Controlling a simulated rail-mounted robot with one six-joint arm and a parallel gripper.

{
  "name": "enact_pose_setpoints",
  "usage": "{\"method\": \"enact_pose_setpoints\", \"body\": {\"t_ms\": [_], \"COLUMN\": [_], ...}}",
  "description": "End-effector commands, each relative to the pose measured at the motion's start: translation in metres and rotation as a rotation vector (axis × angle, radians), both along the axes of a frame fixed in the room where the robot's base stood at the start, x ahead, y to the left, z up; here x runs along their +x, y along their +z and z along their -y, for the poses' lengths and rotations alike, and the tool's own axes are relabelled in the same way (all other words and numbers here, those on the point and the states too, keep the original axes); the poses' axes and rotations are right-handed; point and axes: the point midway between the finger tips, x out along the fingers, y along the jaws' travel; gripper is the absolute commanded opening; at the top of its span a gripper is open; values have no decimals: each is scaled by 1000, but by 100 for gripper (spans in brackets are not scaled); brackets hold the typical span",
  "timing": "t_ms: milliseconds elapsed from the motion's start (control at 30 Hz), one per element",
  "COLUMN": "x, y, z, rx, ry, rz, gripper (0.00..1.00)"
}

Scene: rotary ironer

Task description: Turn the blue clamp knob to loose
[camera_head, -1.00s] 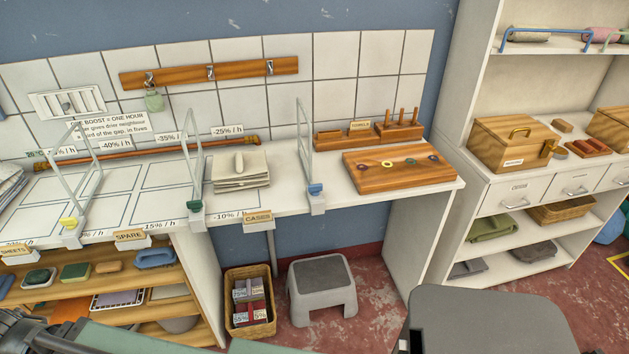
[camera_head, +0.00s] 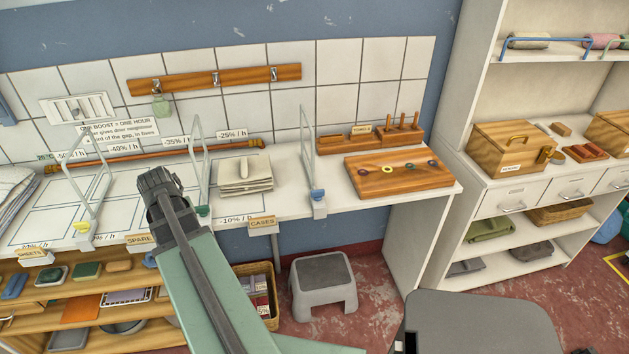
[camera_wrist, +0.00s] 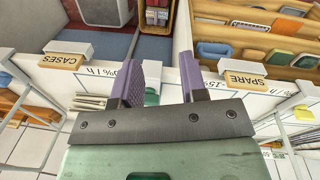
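The blue clamp knob (camera_head: 318,194) sits at the table's front edge, at the foot of the rightmost wire frame (camera_head: 307,150). A bit of blue at the left edge of the wrist view (camera_wrist: 5,79) looks like this knob. My gripper (camera_wrist: 158,78) is open, with two purple fingers apart and nothing held between them. It is over the front edge near the green clamp knob (camera_wrist: 152,98), left of the blue one in the head view, and not touching the blue knob. The head view does not show the fingertips clearly.
The yellow clamp knob (camera_head: 82,227) is further left. Folded cloths (camera_head: 245,173) lie between the green and blue knobs' frames. A wooden board with rings (camera_head: 400,180) lies to the right. The CASES sign (camera_head: 262,223) hangs at the front edge. A grey stool (camera_head: 323,283) stands below.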

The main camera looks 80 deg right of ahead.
Motion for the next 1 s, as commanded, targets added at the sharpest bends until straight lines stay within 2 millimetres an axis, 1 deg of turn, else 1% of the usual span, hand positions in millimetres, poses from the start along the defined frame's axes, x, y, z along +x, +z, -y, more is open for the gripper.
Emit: {"method": "enact_pose_setpoints", "body": {"t_ms": [33, 67, 100, 167, 200, 267, 300, 333, 367, 400, 500, 633, 700, 867, 967, 1000], "x": [-27, -45, -70, -108, -135, -175, -203, -223, -239, -250, -251, -253, -253, -254, -257, -259], "y": [15, 19, 24, 30, 35, 42, 46, 50, 52, 52, 52, 53, 53, 48, 35, 28], "z": [48, 71, 99, 136, 159, 190, 210, 225, 237, 247, 259, 259, 259, 259, 260, 261], "rx": [-22, -37, -57, -90, -113, -154, -188, -218, -249, -289, -373, -430, -437, -438, -437, -437], "ry": [-162, -258, -384, -571, -697, -889, -1028, -1143, -1245, -1359, -1562, -1736, -1778, -1785, -1784, -1785], "rz": [-9, -17, -25, -39, -47, -60, -69, -74, -77, -76, -58, -27, -17, -15, -15, -15], "gripper": [39, 39, 39, 39, 39, 39, 39, 39, 39, 39, 39, 39, 39, 39, 39, 39]}}
